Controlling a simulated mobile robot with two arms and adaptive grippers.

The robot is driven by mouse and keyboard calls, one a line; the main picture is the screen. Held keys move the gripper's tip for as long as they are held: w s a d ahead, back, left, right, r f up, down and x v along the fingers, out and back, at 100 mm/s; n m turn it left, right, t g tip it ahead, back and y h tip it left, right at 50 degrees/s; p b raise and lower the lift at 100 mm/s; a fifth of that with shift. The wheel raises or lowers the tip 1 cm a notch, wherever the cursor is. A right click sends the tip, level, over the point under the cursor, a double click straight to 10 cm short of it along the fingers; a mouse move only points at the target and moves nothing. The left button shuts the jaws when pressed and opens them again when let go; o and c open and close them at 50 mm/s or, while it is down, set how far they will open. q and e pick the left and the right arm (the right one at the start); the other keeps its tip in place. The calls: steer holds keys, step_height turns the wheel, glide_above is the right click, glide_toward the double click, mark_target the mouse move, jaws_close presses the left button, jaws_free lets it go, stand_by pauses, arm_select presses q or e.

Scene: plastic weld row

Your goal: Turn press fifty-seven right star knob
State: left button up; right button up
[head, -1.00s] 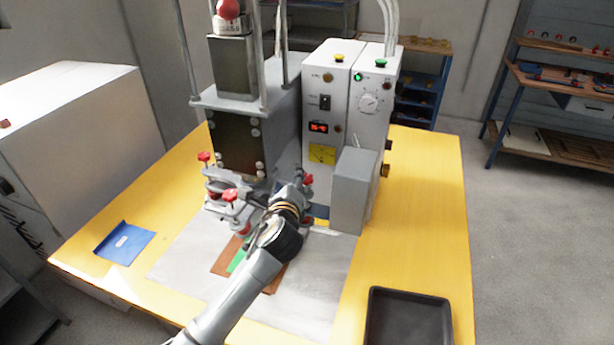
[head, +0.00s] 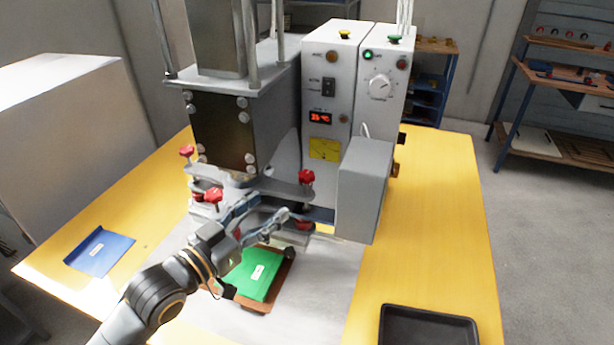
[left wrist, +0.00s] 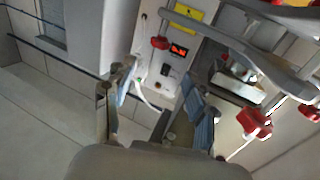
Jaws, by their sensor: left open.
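The press (head: 232,130) stands on the yellow table with several red star knobs on its lower plates. The right star knob (head: 306,177) stands at the plate's right end, below the red display. Another red knob (head: 214,195) is at the front left and one (head: 187,151) is behind it. My left gripper (head: 264,209) is open and empty, left of and below the right knob, apart from it. In the left wrist view its blue-padded fingers (left wrist: 160,80) are spread. A red knob (left wrist: 160,42) shows beyond them near the display, another (left wrist: 253,122) at right. My right gripper is out of view.
A control box (head: 330,90) with a dial unit stands right of the press, with a grey box (head: 364,190) jutting in front. A green piece (head: 255,274) lies on a brown base below my arm. A blue piece (head: 100,252) and black tray (head: 428,328) flank it.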

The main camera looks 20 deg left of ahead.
mark_target(302, 181)
arm_select(q)
steer(key=p+x, duration=0.2)
steer(key=x, duration=1.1)
steer(key=shift+w+p, duration=0.2)
steer(key=shift+p, duration=0.1)
steer(key=shift+c, duration=0.2)
jaws_close()
steer(key=shift+d+r+n+y+p, duration=0.1)
steer(key=shift+r+n+y+p, duration=0.1)
steer(key=shift+n+y+p, duration=0.35)
steer(key=shift+f+t+y+p, duration=0.15)
steer(key=shift+t+y+p, duration=0.25)
steer(key=shift+y+p, duration=0.25)
steer(key=shift+o, duration=0.2)
jaws_free()
